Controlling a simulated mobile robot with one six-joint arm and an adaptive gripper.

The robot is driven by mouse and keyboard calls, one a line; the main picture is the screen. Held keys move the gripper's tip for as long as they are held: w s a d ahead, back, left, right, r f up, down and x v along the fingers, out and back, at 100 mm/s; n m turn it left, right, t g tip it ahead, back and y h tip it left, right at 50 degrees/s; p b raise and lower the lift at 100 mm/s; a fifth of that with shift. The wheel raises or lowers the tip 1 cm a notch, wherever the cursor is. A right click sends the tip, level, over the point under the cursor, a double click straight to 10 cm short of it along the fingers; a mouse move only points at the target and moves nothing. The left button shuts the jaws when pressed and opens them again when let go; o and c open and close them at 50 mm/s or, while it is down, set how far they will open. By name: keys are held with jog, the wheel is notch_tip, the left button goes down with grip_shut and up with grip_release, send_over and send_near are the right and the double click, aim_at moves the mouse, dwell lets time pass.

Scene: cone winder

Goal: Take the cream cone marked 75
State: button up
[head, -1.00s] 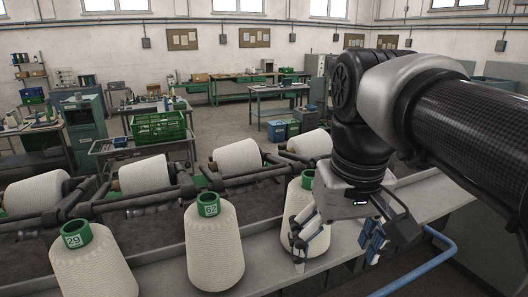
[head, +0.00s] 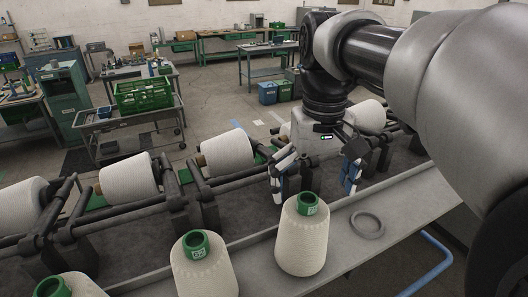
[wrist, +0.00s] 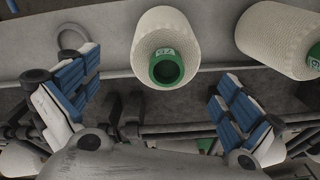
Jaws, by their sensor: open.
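A cream cone with a green top (head: 302,240) stands upright at the right of the row on the grey shelf. It shows upper middle in the wrist view (wrist: 165,38), with a label that looks like 75, though tiny and blurred. My gripper (head: 318,178) is open and empty, behind this cone in the head view and apart from it. In the wrist view the blue-padded fingers (wrist: 158,82) are spread wide to either side of the cone's green end. A second cream cone (head: 205,272) stands to its left; its number is not clear. It shows at right in the wrist view (wrist: 275,38).
A third cone (head: 75,288) is cut off at the lower left. A grey ring (head: 368,224) lies on the shelf (head: 420,200) right of the nearest cone. Behind run dark winder arms holding cream cones (head: 130,178). A green crate (head: 145,96) sits on a trolley farther back.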

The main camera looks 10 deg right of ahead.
aim_at(305, 216)
notch_tip(305, 216, down, 3)
jog(key=shift+s+r, duration=0.1)
jog(key=f, duration=0.4)
jog(key=shift+s+a+f, duration=0.1)
jog(key=shift+a, duration=0.25)
jog(key=shift+f, duration=0.6)
jog(key=shift+c, duration=0.4)
jog(key=c, duration=1)
jog(key=shift+r, duration=0.1)
jog(key=shift+c, duration=0.7)
jog(key=shift+r, duration=0.1)
